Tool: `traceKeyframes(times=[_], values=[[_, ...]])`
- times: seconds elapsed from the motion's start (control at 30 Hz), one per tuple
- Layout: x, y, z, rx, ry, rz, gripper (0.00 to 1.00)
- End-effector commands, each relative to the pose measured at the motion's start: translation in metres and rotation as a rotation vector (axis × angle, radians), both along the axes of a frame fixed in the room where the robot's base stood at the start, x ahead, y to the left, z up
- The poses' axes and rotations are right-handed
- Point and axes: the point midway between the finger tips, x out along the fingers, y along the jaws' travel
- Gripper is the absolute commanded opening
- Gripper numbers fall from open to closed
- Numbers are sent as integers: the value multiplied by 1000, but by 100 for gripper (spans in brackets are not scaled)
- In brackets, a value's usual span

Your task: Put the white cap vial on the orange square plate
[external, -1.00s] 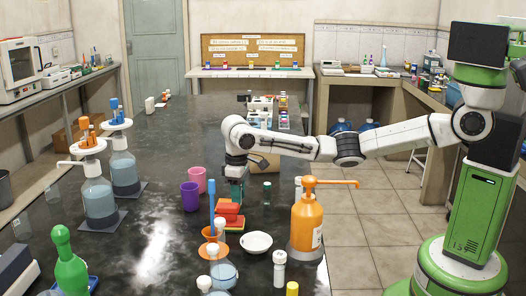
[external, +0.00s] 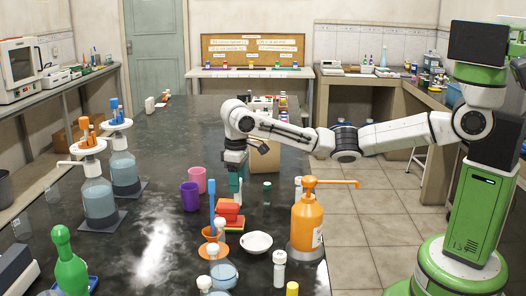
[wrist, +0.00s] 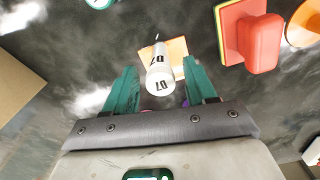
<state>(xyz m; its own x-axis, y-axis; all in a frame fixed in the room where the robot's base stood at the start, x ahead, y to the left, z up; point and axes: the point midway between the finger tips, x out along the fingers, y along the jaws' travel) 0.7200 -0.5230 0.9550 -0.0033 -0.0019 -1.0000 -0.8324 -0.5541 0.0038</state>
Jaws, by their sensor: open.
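My gripper (wrist: 160,88) is open, with a teal finger on each side of the vial and gaps between. In the external view my gripper (external: 236,187) hangs low over the bench behind the red block, and the vial and plate cannot be made out.
An orange pump bottle (external: 308,222) stands to the right.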

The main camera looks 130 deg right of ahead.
Motion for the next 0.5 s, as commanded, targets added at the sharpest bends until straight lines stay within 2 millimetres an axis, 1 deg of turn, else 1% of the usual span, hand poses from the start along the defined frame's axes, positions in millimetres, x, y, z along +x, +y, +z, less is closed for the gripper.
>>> traceKeyframes(times=[0.03,0.07,0.1,0.2,0.3,0.5], values=[[1,0,13,-2,-2,2,56],[1,1,19,-1,-3,2,56],[1,0,31,-2,-2,1,56],[0,0,48,-2,0,1,56],[0,-1,62,-3,1,0,56],[1,0,73,-1,1,2,56]])
